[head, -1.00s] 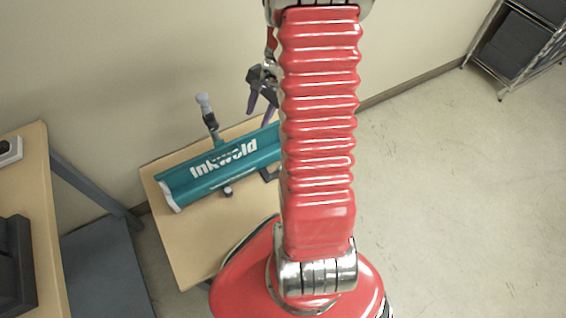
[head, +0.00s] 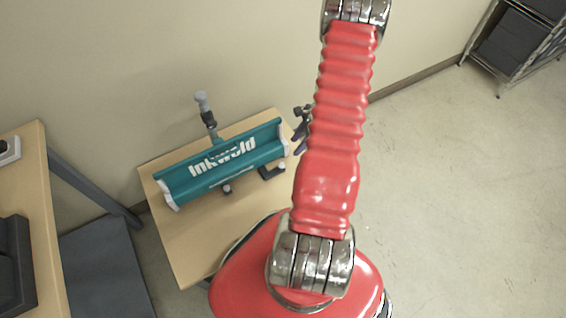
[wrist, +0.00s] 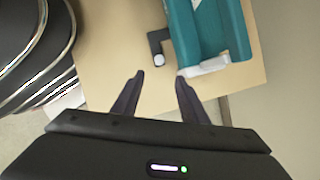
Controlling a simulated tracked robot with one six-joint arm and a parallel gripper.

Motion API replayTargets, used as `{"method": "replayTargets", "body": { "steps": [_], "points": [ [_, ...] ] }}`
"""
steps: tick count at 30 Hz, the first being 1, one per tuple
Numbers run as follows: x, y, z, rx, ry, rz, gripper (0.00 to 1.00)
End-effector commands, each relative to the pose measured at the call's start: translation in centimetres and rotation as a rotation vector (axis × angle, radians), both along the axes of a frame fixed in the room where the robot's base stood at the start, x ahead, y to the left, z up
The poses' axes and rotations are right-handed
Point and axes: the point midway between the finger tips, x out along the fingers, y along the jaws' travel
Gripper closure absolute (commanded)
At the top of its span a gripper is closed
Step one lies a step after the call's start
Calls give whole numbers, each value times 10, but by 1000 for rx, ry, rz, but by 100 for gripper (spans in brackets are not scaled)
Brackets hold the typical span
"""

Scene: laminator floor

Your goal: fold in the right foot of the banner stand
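The teal banner stand (head: 225,165) lies on a small wooden table, with white end caps and "Inkweld" on its face. Its right foot (head: 267,173), a dark bent bar with a pale tip, sticks out from the front near the right end. In the wrist view the foot (wrist: 155,45) shows its white tip just ahead of the fingers, beside the stand (wrist: 212,30). My gripper (wrist: 160,80) is open and empty, its fingers apart and short of the foot. In the head view my gripper (head: 300,130) is partly hidden behind my arm, off the stand's right end.
The small table (head: 185,240) has bare top in front of the stand. A workbench (head: 45,210) stands left, a wire rack (head: 510,45) far right. The wall is close behind; floor at right is clear.

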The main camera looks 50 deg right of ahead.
Motion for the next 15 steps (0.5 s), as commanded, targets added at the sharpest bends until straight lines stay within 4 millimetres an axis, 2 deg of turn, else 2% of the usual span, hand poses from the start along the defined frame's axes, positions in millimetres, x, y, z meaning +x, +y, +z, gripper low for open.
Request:
{"method": "replayTargets", "body": {
  "steps": [8, 15],
  "points": [
    [1, 1, -1, 0, 0, 3, 60],
    [5, 7, -17, 3, 0, 3, 60]
  ]
}}
